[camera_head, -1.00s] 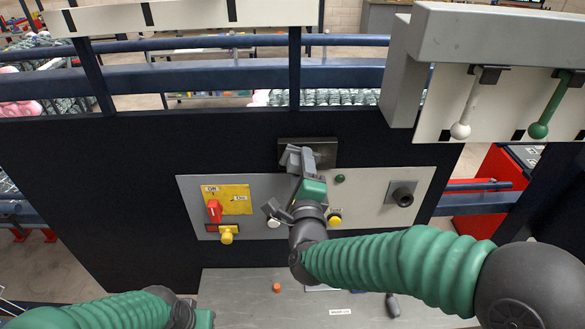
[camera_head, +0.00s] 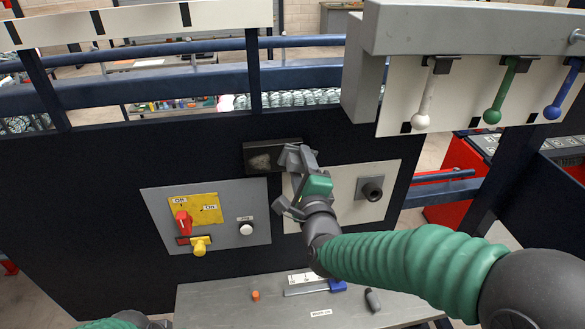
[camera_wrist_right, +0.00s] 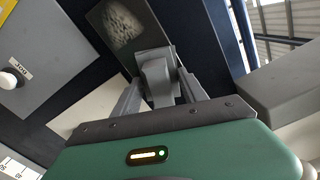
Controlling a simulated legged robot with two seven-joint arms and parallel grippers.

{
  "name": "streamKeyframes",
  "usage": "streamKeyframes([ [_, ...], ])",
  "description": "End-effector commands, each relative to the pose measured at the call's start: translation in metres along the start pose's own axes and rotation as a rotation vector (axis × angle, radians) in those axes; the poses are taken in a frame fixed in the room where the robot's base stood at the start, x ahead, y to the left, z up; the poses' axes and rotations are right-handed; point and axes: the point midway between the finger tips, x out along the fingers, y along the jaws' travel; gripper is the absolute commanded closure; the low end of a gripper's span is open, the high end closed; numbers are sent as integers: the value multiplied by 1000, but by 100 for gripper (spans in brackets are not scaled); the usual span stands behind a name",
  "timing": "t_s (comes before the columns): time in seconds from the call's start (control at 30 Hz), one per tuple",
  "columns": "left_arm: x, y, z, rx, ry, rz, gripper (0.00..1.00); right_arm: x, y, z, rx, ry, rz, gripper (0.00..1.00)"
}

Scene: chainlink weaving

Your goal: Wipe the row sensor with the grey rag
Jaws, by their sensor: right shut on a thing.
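The row sensor (camera_head: 258,160) is a dark rectangular box on the black panel, with a pale speckled smudge on its face. The smudge also shows on the dark face in the right wrist view (camera_wrist_right: 122,25). My right gripper (camera_head: 297,160) is at the sensor's right end and partly covers it. It is shut on a grey piece, apparently the grey rag (camera_wrist_right: 158,80), seen between the fingers in the wrist view. I cannot tell whether the rag touches the sensor. My left gripper is out of view; only a bit of that arm shows at the bottom left.
Below the sensor, a grey control plate (camera_head: 222,240) carries a red handle (camera_head: 183,222), a yellow knob (camera_head: 200,246) and a white button (camera_head: 246,228). A grey shelf (camera_head: 210,305) holds small items. White, green and blue levers (camera_head: 497,95) hang at the upper right.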

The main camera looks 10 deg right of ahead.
Motion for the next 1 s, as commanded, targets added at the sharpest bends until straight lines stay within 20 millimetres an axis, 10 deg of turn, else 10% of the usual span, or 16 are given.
streamKeyframes([
  [1.0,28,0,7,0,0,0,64,-2,26,72,1,-2,-1,82],
])
